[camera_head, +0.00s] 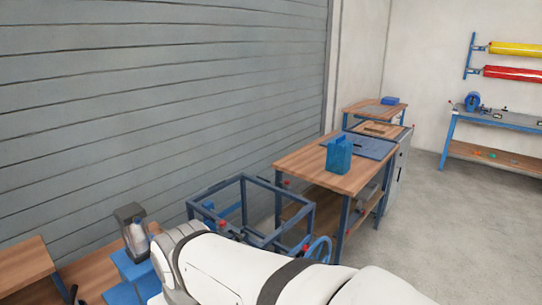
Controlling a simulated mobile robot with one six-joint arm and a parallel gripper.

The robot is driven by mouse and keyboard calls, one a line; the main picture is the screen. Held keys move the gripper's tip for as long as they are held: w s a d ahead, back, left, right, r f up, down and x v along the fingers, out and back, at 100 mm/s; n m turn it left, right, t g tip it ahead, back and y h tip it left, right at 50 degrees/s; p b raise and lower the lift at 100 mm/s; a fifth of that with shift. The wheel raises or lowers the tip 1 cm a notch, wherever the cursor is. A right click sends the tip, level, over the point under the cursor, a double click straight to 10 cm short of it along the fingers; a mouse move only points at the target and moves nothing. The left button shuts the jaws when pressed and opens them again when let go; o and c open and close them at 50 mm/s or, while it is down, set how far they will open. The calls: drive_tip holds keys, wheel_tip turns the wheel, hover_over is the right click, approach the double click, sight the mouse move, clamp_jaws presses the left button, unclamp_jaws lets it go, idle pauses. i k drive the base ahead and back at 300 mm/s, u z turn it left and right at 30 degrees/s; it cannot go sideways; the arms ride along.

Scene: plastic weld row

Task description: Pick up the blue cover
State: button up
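A blue, box-like upright piece (339,155) with a narrower top stands on the wooden-topped table in the middle of the head view. It may be the blue cover, but I cannot tell for sure. My white arm crosses the bottom of the view, well in front of both pieces. My gripper does not show, so what it holds cannot be seen.
The wooden table (308,168) has a blue-grey panel (372,146) on its right part. An open blue frame (233,186) stands left of it. A dark-framed unit (128,212) is at lower left. A workbench (503,121) stands at right. Grey floor (440,230) is clear at lower right.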

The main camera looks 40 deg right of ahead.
sight(340, 150)
drive_tip(key=z, duration=0.15)
drive_tip(key=k, duration=0.75)
drive_tip(key=z, duration=1.3)
drive_tip(key=i, duration=0.85)
drive_tip(key=z, duration=0.5)
